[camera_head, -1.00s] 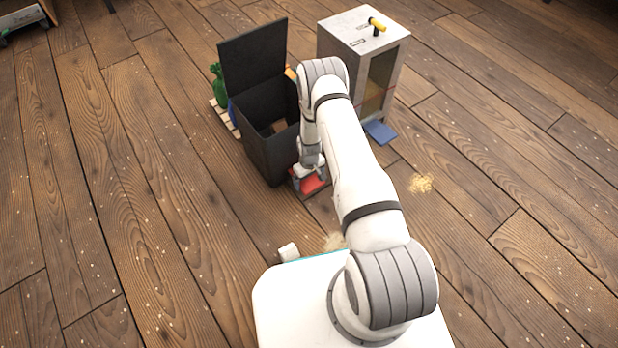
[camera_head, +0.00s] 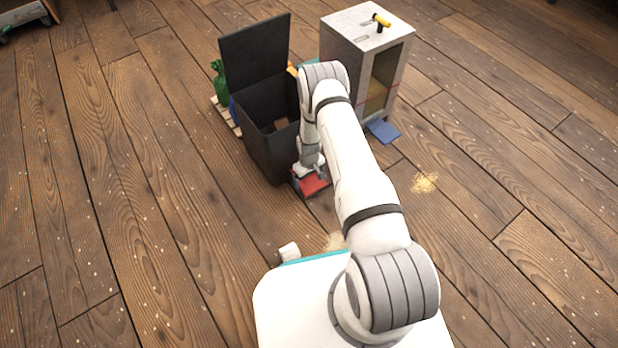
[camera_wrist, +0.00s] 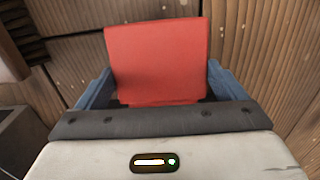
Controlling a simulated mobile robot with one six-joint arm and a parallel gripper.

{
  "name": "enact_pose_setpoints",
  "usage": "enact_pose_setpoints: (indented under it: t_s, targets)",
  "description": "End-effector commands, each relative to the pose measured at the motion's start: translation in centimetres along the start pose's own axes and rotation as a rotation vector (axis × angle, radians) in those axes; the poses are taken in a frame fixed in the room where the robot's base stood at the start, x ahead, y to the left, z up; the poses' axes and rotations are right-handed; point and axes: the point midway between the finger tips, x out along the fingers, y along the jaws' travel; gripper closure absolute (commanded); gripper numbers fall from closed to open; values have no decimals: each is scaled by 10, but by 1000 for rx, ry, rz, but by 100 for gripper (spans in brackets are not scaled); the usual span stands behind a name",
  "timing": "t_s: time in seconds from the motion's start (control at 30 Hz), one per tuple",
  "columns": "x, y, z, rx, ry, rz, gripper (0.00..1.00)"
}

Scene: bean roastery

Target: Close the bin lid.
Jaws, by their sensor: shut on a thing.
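The black bin (camera_head: 262,145) stands on the floor in the head view. Its lid (camera_head: 255,52) is raised about upright at the back, and the inside shows. A red pedal-like plate (camera_head: 314,186) is low at the bin's near right foot. My gripper (camera_head: 308,172) is down at this plate, beside the bin's wall, far below the lid. In the wrist view the red plate (camera_wrist: 157,60) sits between my blue fingers, which are shut on its sides. My arm hides the bin's right side.
A pale cabinet (camera_head: 350,50) with a yellow-handled item (camera_head: 381,21) on top stands right of the bin, a blue plate (camera_head: 382,131) at its foot. Bean-coloured spills (camera_head: 425,183) lie on the floor. The left floor is clear.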

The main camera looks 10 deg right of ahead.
Motion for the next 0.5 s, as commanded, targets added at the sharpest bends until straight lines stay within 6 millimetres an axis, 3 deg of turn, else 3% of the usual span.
enact_pose_setpoints:
  t_s: [0.03,0.47,0.5]
  targets:
    - [-4,-1,-10,-6,21,8,50]
    - [-4,-1,-10,-7,21,8,50]
    - [-4,-1,-10,-7,21,8,7]
